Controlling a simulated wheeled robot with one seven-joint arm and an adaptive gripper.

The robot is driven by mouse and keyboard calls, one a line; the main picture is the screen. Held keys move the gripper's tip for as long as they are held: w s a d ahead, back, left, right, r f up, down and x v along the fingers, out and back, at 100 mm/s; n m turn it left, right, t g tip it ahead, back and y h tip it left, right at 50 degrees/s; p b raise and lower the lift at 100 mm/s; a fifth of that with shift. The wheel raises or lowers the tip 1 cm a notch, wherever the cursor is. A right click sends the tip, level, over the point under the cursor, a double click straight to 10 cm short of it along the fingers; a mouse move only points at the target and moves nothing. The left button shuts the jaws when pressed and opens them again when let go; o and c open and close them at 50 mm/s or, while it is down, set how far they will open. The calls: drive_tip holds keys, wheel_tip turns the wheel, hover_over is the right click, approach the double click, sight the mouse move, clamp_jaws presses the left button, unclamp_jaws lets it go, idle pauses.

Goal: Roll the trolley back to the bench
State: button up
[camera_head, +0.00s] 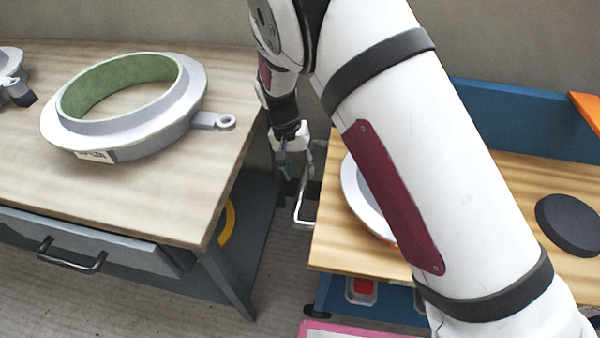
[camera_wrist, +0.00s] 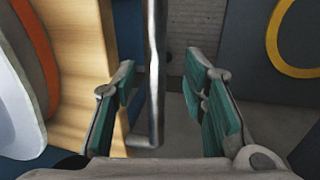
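The trolley (camera_head: 335,252) has a wooden top and a blue back panel, and stands to the right of the bench (camera_head: 55,190) with a floor gap between them. Its bent metal handle (camera_head: 302,208) sticks out on the side facing the bench. My gripper (camera_head: 290,165) is at this handle. In the wrist view, the handle bar (camera_wrist: 154,85) runs between the two teal-padded fingers of my gripper (camera_wrist: 161,72). The fingers are apart, with a visible gap on either side of the bar. My arm hides part of the trolley top.
A green-lined ring mould (camera_head: 185,105) lies on the bench. A black disc (camera_head: 570,224) and a partly hidden pale round mould (camera_head: 358,200) lie on the trolley. Red-filled bins (camera_head: 362,290) sit below its top. A pink-edged item (camera_head: 345,331) is at the bottom edge.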

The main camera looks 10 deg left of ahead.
wheel_tip(320, 180, up, 9)
drive_tip(key=a, duration=0.2)
drive_tip(key=shift+r, duration=0.2)
